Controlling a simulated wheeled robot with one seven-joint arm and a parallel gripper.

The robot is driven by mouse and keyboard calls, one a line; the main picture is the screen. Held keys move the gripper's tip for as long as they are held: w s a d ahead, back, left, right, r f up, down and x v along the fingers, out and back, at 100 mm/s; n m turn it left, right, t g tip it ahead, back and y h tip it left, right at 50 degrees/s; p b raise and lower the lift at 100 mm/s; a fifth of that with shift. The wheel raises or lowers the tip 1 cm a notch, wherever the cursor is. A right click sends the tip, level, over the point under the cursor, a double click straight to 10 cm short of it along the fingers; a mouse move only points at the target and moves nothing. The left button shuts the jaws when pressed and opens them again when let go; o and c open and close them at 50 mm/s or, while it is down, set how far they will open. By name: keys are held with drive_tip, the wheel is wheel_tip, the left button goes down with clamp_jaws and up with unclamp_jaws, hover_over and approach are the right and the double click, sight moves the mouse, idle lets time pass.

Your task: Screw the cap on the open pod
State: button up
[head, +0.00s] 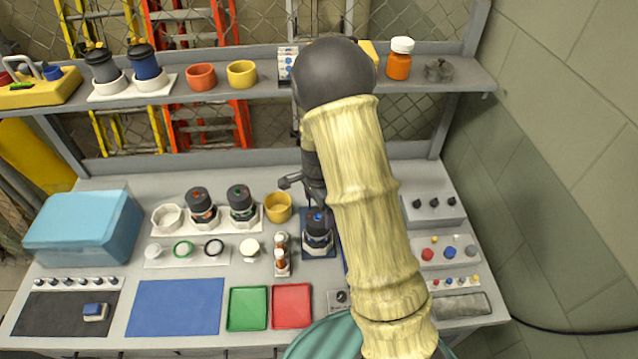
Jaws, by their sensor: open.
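A dark pod with a pale band (318,240) stands upright on a small blue base at the middle of the bench. A blue spot shows on its dark top, and I cannot tell whether that top is a cap or an open mouth. My gripper (316,207) points down right over this pod, with its fingers at or close to the top; it is open, and contact cannot be made out. No separate cap can be picked out for certain.
Left of the pod are a yellow cup (278,207), a round cream piece (250,249), rings on a white strip (183,250) and small bottles (281,262). Button boxes (447,252) stand right. A shelf (265,88) runs above. The blue mat (177,306) is clear.

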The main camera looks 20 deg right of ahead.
sight(319, 217)
wheel_tip(319, 217, up, 10)
drive_tip(key=b, duration=0.1)
drive_tip(key=shift+b, duration=0.3)
drive_tip(key=shift+s, duration=0.1)
drive_tip(key=s+r+n+t, duration=0.1)
drive_tip(key=s+n+t, duration=0.1)
drive_tip(key=s+n, duration=1.3)
drive_tip(key=shift+s+a+r+t, duration=0.15)
drive_tip(key=shift+s+r+t, duration=0.15)
drive_tip(key=shift+s, duration=0.05)
